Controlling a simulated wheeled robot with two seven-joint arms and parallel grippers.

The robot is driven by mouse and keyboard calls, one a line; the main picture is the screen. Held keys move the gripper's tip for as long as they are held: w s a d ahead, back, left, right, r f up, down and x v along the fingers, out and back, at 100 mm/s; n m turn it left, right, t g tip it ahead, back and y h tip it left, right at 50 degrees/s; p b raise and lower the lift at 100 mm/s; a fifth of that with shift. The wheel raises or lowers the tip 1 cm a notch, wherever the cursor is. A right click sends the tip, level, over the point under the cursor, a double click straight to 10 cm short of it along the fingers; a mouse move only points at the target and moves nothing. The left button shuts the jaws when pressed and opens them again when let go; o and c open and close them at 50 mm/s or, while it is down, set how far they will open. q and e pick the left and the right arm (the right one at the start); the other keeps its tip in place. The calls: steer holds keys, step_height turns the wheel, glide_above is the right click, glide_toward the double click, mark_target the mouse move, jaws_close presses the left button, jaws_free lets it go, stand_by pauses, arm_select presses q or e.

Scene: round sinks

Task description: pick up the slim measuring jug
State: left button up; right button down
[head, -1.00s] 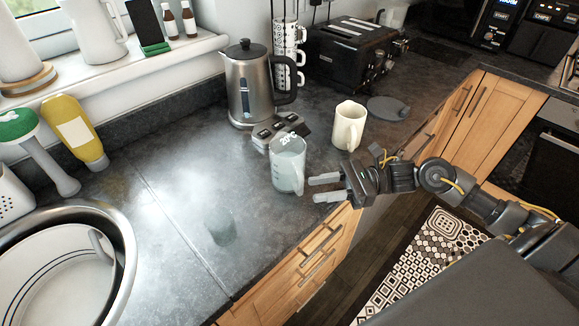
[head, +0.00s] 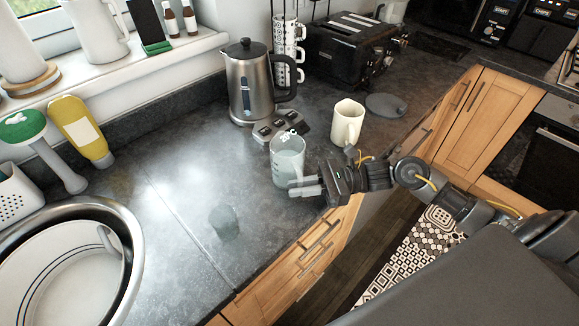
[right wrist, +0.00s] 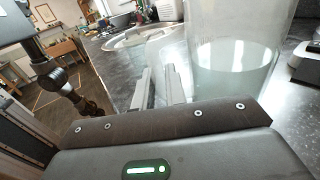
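The slim measuring jug (head: 287,158) is clear and stands upright on the dark worktop near its front edge, in front of the kettle. It fills the upper right of the right wrist view (right wrist: 235,65). My right gripper (head: 302,186) is at the jug's lower right side in the head view. Its two fingers (right wrist: 157,86) are apart, beside the jug's wall in the wrist view. I cannot tell whether they touch the jug or whether its handle lies between them. My left gripper is not visible in the head view.
A cream mug (head: 348,122) stands right of the jug. A steel kettle (head: 248,85) and a small scale (head: 278,127) stand behind it. A round sink (head: 128,245) lies at the far left.

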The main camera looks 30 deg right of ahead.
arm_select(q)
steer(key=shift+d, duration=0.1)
arm_select(e)
steer(key=shift+r, duration=0.1)
stand_by(0.3)
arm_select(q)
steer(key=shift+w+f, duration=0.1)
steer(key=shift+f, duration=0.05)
arm_select(e)
steer(key=shift+r, duration=0.1)
